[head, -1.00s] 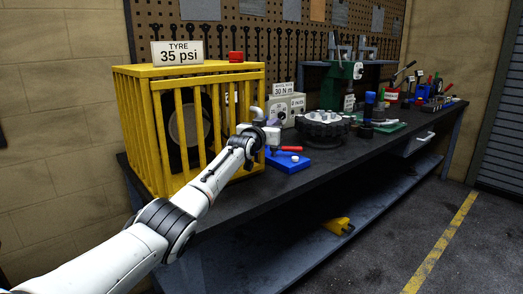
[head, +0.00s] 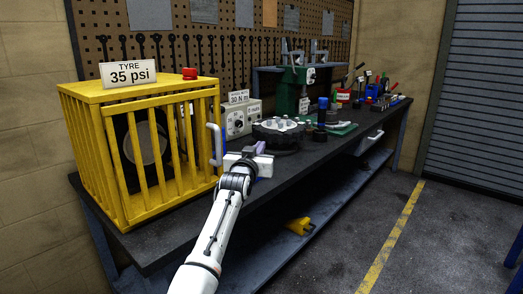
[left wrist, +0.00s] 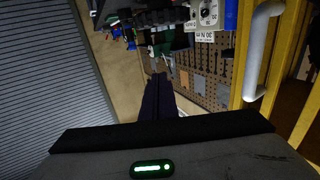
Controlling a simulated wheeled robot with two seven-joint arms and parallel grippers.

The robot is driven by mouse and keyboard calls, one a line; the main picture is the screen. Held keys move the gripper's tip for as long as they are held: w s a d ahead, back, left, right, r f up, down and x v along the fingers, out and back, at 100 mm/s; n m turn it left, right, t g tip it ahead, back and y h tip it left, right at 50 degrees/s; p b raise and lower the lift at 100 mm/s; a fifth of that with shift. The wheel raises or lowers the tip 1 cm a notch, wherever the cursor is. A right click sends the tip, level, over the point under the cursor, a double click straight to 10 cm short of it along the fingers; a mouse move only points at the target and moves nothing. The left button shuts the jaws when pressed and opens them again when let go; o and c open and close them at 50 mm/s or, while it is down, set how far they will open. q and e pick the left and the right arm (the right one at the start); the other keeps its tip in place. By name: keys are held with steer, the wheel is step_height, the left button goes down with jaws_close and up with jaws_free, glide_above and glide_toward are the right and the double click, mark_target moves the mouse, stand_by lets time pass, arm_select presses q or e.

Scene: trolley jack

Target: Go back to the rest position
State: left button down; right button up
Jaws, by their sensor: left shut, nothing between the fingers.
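My left gripper (head: 260,150) is over the front edge of the workbench (head: 165,233), just right of the yellow cage (head: 150,205). In the left wrist view, its two dark fingers (left wrist: 158,97) lie together with nothing between them. The light grey cage handle (head: 215,145) stands close to the left of the gripper in the head view; it also shows in the left wrist view (left wrist: 259,50). The gripper and wrist hide part of the bench top behind them. My right gripper is not in view.
A dark round toothed part (head: 278,132), a grey gauge box (head: 237,121) and a green press (head: 294,88) stand along the bench. A yellow object (head: 299,226) lies on the lower shelf. The floor (head: 440,235) at the right is clear.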

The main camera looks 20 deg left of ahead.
arm_select(q)
steer(key=s+d+f+m+g+h, duration=0.1)
steer(key=s+d+f, duration=0.1)
steer(key=s+f, duration=0.65)
steer(key=s+d+f+m+g, duration=0.15)
steer(key=s+f, duration=0.35)
steer(key=f, duration=0.7)
steer(key=s+d+f+g+h, duration=0.1)
steer(key=s+f+g, duration=0.1)
steer(key=s+f, duration=0.6)
steer(key=s+d+f+g+h, duration=0.1)
steer(key=s+d+f, duration=0.2)
steer(key=s, duration=0.7)
steer(key=s+d+f+m+g+h, duration=0.1)
steer(key=s+d+f+g, duration=0.1)
steer(key=s+d+f, duration=0.2)
steer(key=s+d+f+g+h, duration=0.1)
steer(key=s+d+f, duration=0.3)
steer(key=s, duration=1.3)
step_height(320, 180, down, 4)
steer(key=shift+s+d+g+h, duration=0.15)
steer(key=shift+s+g+h, duration=0.1)
steer(key=shift+g+h, duration=0.1)
steer(key=shift+m, duration=0.25)
